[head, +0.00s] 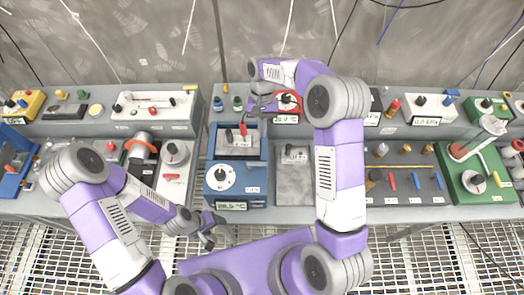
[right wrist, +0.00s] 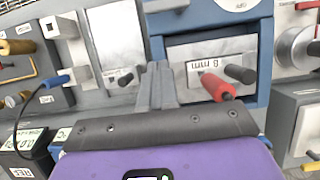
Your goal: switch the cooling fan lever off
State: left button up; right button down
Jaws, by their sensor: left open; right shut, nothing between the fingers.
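No label reading cooling fan is legible, so I cannot tell which lever is the fan's. A red-handled lever (head: 243,129) stands on the blue unit (head: 212,200); in the right wrist view the red handle (right wrist: 217,87) is beside a dark peg (right wrist: 240,74) on a pale plate. A grey panel (head: 295,185) right of it carries a small dark knob (right wrist: 125,79). My right gripper (head: 255,111) is shut and empty above the blue unit's back; its fingers (right wrist: 160,78) appear left of the red handle, apart from it. My left gripper (head: 212,238) is open near the bench's front edge.
A white dial (head: 221,177) is on the blue unit's front. A red gauge unit (head: 288,103) is behind, partly hidden by my right arm. A green unit (head: 480,190) is at right. Metal grating (head: 420,255) lies in front of the bench.

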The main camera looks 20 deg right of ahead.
aim_at(256, 166)
jog(key=x, duration=0.5)
jog(key=shift+s+a+f, duration=0.1)
jog(key=shift+s+f, duration=0.1)
jog(key=shift+f, duration=0.05)
jog(key=s, duration=0.2)
jog(key=shift+s+a+r+p, duration=0.15)
jog(key=shift+s+a+p, duration=0.15)
jog(key=shift+s+a, duration=0.2)
jog(key=shift+s, duration=0.2)
